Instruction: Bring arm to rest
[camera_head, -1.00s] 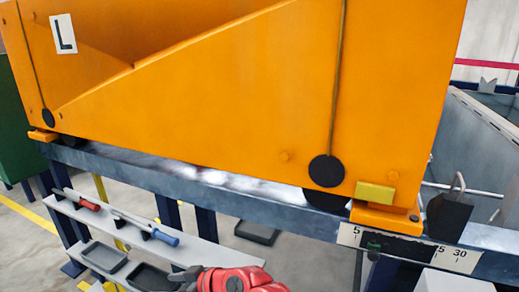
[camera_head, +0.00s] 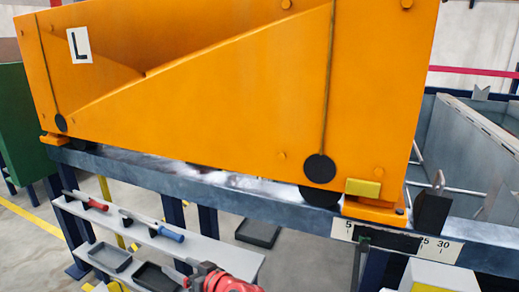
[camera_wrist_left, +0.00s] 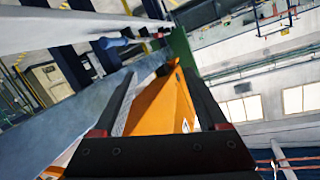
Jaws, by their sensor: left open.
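My left gripper (camera_head: 183,277) is low in the head view, at the bottom edge, with my red arm behind it. It is in front of the lower white shelf and below the orange cart. In the left wrist view its two dark fingers (camera_wrist_left: 158,88) stand apart with nothing held between them. The orange cart (camera_head: 210,110) with an "L" label stands on the steel rail and also shows beyond the fingers in the wrist view (camera_wrist_left: 158,108). My right gripper is in neither view.
The steel rail (camera_head: 150,172) runs below the cart. A dark block with a hook (camera_head: 432,212) and a number scale (camera_head: 437,250) are at right, beside a grey tank (camera_head: 455,130).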

